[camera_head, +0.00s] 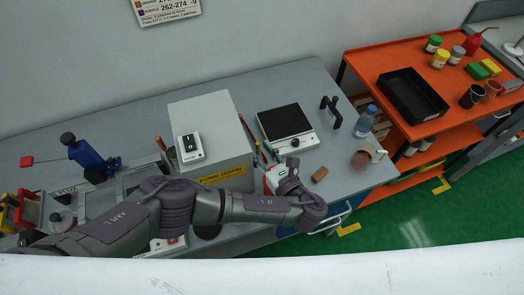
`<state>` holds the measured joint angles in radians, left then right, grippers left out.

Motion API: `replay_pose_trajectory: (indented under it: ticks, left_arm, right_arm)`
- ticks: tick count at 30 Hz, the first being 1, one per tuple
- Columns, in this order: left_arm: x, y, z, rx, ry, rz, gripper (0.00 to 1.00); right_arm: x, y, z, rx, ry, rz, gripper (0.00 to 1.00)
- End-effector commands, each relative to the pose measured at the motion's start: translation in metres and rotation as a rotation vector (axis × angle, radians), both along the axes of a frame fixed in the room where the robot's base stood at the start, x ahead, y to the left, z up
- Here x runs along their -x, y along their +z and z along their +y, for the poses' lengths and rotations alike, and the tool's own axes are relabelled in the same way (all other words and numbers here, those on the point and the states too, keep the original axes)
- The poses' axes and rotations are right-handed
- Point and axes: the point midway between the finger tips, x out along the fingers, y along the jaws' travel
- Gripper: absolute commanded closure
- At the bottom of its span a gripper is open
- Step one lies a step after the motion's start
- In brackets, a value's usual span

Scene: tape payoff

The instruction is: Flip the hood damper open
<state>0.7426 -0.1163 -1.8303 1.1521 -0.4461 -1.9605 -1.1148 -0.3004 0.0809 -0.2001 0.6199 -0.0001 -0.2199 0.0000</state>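The fume hood (228,140) is a grey box on the bench with a yellow label on its front. A black-and-white rocker switch plate (190,146) sits on its upper left part. I cannot make out a separate damper flap or lever; the hood's right side is mostly hidden from this angle. My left arm crosses in front of the hood and bends back at the wrist. My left gripper (265,157) is beside the hood's right front edge. Its fingers are small and partly hidden, so contact and opening are unclear. My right gripper is out of view.
A black-topped hotplate (285,122) and a black handle-shaped stand (331,113) are right of the hood. A blue device (87,155) stands left. An orange cart (402,62) adjoins the bench.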

Motion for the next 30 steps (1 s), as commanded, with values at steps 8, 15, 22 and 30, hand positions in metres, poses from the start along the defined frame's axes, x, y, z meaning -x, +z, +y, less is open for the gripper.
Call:
replay_pose_trajectory:
  ticks: [8, 15, 22, 30]
  left_arm:
    - [0.007, 0.0, -0.004, 0.002, -0.001, 0.003, 0.63]
    - [0.038, 0.002, -0.021, 0.006, -0.002, 0.008, 0.63]
    - [0.06, 0.006, -0.034, 0.002, 0.0, 0.004, 0.63]
    - [0.065, 0.008, -0.037, 0.0, 0.0, 0.0, 0.63]
  right_arm:
    - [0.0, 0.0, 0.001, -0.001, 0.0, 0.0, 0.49]
    - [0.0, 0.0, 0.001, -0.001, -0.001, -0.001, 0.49]
    - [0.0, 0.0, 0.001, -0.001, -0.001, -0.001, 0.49]
    - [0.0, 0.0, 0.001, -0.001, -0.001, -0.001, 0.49]
